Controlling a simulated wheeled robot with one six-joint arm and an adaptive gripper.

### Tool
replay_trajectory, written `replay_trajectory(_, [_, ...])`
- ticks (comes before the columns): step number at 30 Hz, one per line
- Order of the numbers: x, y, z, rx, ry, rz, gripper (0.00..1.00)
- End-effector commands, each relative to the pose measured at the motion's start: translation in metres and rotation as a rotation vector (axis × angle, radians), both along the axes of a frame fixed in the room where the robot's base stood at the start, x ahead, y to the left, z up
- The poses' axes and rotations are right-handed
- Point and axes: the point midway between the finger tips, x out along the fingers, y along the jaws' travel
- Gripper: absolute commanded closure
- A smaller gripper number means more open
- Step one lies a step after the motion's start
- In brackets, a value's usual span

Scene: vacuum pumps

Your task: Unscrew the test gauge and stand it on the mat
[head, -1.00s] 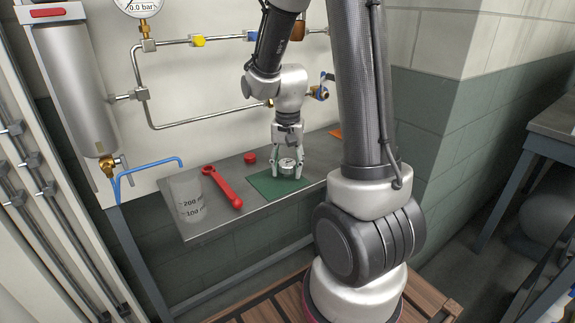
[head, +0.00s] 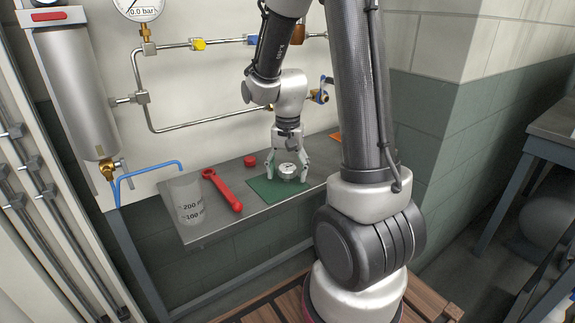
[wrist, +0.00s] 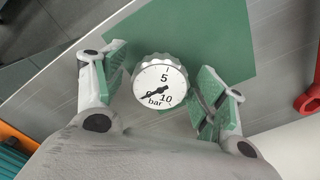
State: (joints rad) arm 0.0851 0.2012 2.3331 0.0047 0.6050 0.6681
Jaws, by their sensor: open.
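The test gauge (head: 288,170) is a small round gauge with a knurled silver rim and a white dial. It stands face up on the green mat (head: 262,188), which lies on the metal shelf. In the wrist view the gauge (wrist: 160,84) shows its dial marked 5, 10 and bar. My gripper (head: 289,177) is low over the mat with its fingers on either side of the gauge. In the wrist view the green-padded fingers are spread, with gaps between them and the gauge. The underside of the gauge is hidden.
A red wrench (head: 224,190) and a red cap (head: 250,160) lie left of the mat on the shelf (head: 228,222). A clear beaker (head: 186,199) stands at the shelf's left end. An orange item (head: 335,136) lies at the back right. Pipes run along the wall behind.

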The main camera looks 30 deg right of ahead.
Motion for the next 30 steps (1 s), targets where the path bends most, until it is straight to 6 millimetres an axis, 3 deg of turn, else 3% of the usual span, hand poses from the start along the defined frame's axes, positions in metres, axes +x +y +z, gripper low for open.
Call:
replay_trajectory(5, [0.001,0.0,0.023,-0.001,-0.006,0.0,0.29])
replay_trajectory(12, [0.001,0.0,0.077,-0.001,-0.006,0.0,0.29])
replay_trajectory(18, [0.001,0.0,0.109,0.0,-0.004,0.0,0.29])
replay_trajectory(30, [0.0,0.0,0.119,0.0,0.0,0.0,0.29])
